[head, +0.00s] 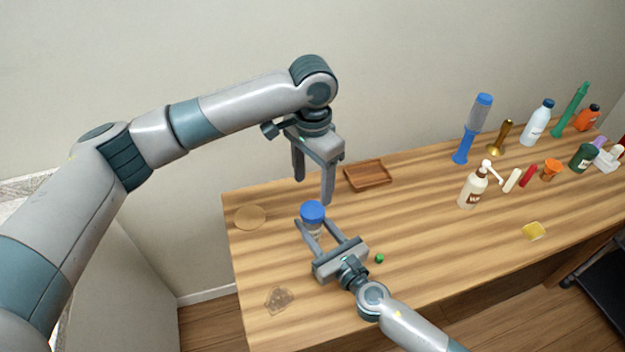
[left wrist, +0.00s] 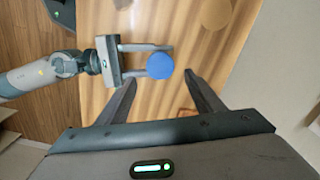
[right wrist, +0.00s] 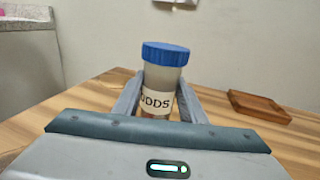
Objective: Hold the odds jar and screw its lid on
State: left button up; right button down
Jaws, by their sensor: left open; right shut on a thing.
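The odds jar (right wrist: 161,88) is a clear, upright jar with a white label whose visible letters read "ODDS". Its blue lid (head: 312,211) sits on top of it; I cannot tell how tightly. My right gripper (head: 318,237) is shut on the jar's body from the near side, with the lid above its fingers. My left gripper (head: 313,190) is open and empty, pointing down, above the lid and apart from it. In the left wrist view the lid (left wrist: 159,66) shows beyond and between the open left fingers.
A round tan mat (head: 250,217) lies left of the jar and a wooden tray (head: 368,175) behind it. A small green item (head: 379,258) and a clear flat piece (head: 278,299) lie in front. A pump bottle (head: 472,188) and several other items stand at the right.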

aim_at(312, 209)
dwell(0.5)
pick_arm(q)
jog(key=shift+f, duration=4)
jog(key=c, duration=1.1)
jog(key=o, duration=1.3)
jog(key=shift+c, duration=0.2)
jog(key=shift+r, duration=0.1)
notch_tip(312, 209, up, 12)
